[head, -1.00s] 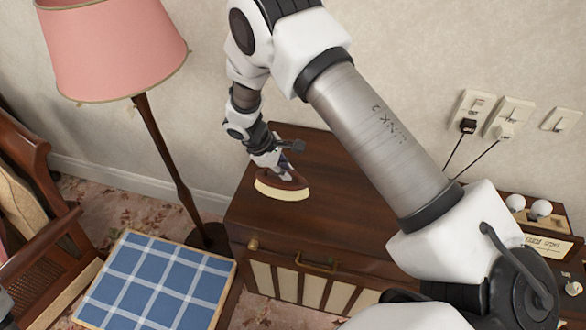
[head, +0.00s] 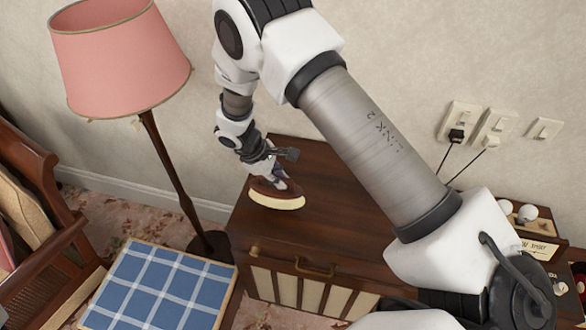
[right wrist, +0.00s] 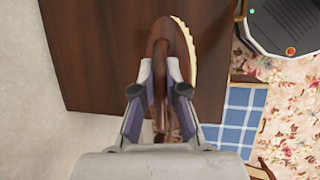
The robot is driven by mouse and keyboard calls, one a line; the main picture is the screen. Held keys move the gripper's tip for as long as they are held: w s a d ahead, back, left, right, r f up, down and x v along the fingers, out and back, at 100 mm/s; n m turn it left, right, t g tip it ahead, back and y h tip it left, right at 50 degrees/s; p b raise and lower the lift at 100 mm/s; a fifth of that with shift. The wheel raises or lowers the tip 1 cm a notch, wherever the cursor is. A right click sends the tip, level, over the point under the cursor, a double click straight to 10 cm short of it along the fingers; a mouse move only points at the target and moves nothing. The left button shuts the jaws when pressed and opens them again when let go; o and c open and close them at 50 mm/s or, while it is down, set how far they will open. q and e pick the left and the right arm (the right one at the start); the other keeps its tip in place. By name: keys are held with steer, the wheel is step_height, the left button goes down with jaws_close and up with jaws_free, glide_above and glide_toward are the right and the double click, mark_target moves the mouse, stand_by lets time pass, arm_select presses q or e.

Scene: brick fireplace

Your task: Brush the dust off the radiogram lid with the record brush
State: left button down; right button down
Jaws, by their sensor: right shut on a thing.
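The radiogram lid (head: 345,200) is a dark brown wooden top with a plain surface. The record brush (head: 277,200) has a brown wooden back and a cream bristle edge. It is at the left part of the lid, bristles down, and seems to touch it. My right gripper (head: 272,176) is shut on the brush's handle. In the right wrist view, the brush (right wrist: 183,48) stands between the two fingers of the gripper (right wrist: 160,75), over the lid (right wrist: 100,50). No separate dust shows clearly on the lid. My left gripper is not in view.
A pink-shaded lamp (head: 120,55) stands left of the radiogram. A blue checked cushion top (head: 160,290) is in front of it, with a wooden chair (head: 40,240) at far left. Light bulbs in a box (head: 540,245) and wall sockets (head: 490,128) are at right.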

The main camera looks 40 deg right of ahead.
steer(key=shift+r+p, duration=0.65)
steer(key=shift+r, duration=0.6)
steer(key=shift+f, duration=0.1)
